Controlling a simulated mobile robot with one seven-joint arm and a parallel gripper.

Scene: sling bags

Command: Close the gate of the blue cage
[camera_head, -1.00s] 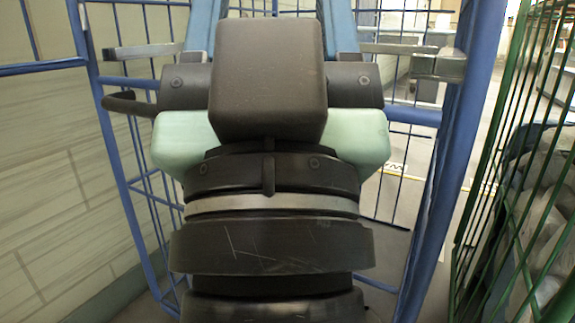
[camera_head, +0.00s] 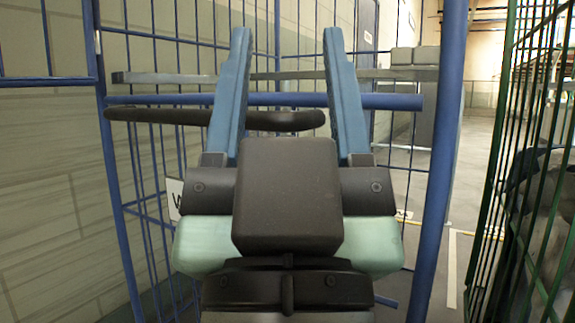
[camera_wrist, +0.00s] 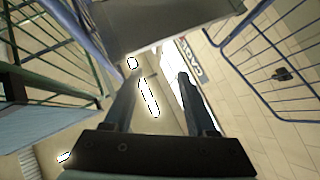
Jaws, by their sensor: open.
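The blue cage (camera_head: 440,160) stands ahead in the head view, with tall blue posts and wire mesh. A horizontal blue bar (camera_head: 390,102), a grey metal bar (camera_head: 160,78) and a black curved handle (camera_head: 165,116) cross its front. I cannot tell which part is the gate. My gripper (camera_head: 287,45) is open, its two blue fingers pointing up and away, in front of the bars in the picture. Nothing shows held between them. In the wrist view the fingers (camera_wrist: 157,80) are spread and empty; blue mesh (camera_wrist: 280,60) shows at right. Contact with the bars cannot be told.
A green mesh cage (camera_head: 530,170) with pale bags inside stands close at the right. Open floor (camera_head: 462,240) shows between it and the blue post. A tiled wall (camera_head: 45,190) runs along the left. A grey flat panel (camera_wrist: 165,25) fills the top of the wrist view.

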